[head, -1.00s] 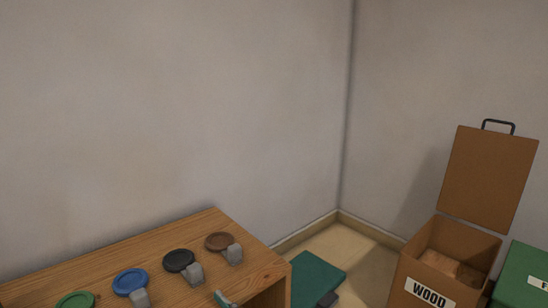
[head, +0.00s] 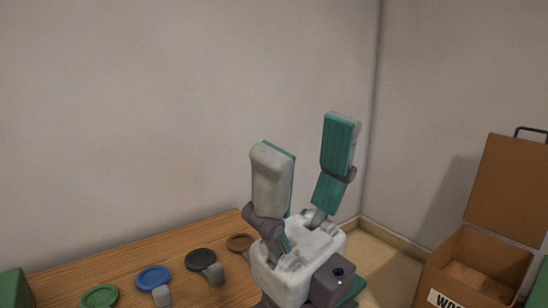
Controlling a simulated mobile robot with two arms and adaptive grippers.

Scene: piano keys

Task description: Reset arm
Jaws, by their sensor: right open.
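My right gripper (head: 307,150) is raised in the middle of the head view, fingers pointing up. Its two grey and teal fingers are spread wide apart and nothing is between them. It stands in front of the right end of the wooden table (head: 120,262), hiding part of it. My left gripper is not in view.
Green (head: 100,297), blue (head: 153,278), black (head: 201,259) and brown (head: 239,243) round discs with grey tabs line the table. An open brown box (head: 487,262) labelled as wood, lid (head: 508,190) raised, stands at the right. A green object (head: 12,288) shows at lower left.

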